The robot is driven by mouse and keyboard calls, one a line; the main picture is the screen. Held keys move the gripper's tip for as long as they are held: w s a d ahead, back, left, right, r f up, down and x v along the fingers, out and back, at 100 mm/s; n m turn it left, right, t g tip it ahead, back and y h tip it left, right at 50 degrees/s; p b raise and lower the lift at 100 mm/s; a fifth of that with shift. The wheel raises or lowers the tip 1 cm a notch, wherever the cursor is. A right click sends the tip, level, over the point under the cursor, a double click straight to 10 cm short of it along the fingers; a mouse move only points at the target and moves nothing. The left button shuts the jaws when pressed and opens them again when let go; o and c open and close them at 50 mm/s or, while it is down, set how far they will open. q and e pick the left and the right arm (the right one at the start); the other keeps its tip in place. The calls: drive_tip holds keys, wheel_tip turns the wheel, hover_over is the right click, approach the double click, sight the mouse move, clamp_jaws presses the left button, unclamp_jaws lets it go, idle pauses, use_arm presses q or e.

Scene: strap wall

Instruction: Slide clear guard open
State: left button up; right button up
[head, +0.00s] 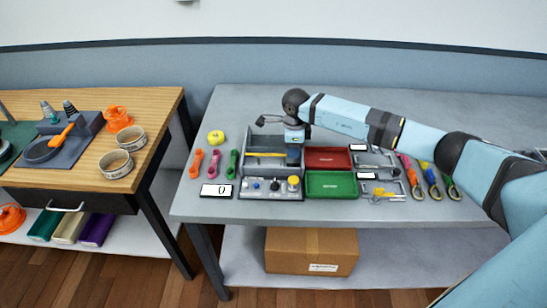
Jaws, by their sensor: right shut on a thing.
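The grey machine (258,137) stands on the grey table, with a yellow bar (268,154) across its open bay. The front panel (258,188) carries knobs and a yellow button. The clear guard is see-through and its edges are hard to make out over the bay. My right gripper (293,157) points down at the right end of the bay. It is shut on what appears to be the clear guard, though the grip itself is small and partly hidden. My left gripper is not in view.
A red tray (328,158) and a green tray (332,184) lie close right of the machine. The table behind the machine is clear.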

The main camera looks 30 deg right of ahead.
drive_tip(key=shift+w+d+f+b, duration=0.1)
drive_tip(key=shift+w+d+b, duration=0.35)
drive_tip(key=shift+w, duration=0.15)
drive_tip(key=shift+w+d+r+b, duration=0.1)
drive_tip(key=shift+w+d+b, duration=0.2)
drive_tip(key=shift+w+b, duration=0.3)
drive_tip(key=shift+w+d+f+b, duration=0.1)
drive_tip(key=shift+w+d+b, duration=0.3)
drive_tip(key=shift+w, duration=0.25)
drive_tip(key=shift+w+d, duration=0.15)
drive_tip(key=shift+w, duration=0.15)
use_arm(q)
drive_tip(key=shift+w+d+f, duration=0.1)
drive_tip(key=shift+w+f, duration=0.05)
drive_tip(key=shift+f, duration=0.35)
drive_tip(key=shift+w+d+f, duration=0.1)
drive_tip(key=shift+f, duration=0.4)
use_arm(e)
drive_tip(key=shift+r, duration=0.2)
drive_tip(key=shift+d, duration=0.1)
drive_tip(key=o, duration=0.6)
drive_tip(key=shift+c, duration=0.2)
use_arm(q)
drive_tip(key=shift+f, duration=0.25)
use_arm(e)
drive_tip(key=shift+w+f, duration=0.1)
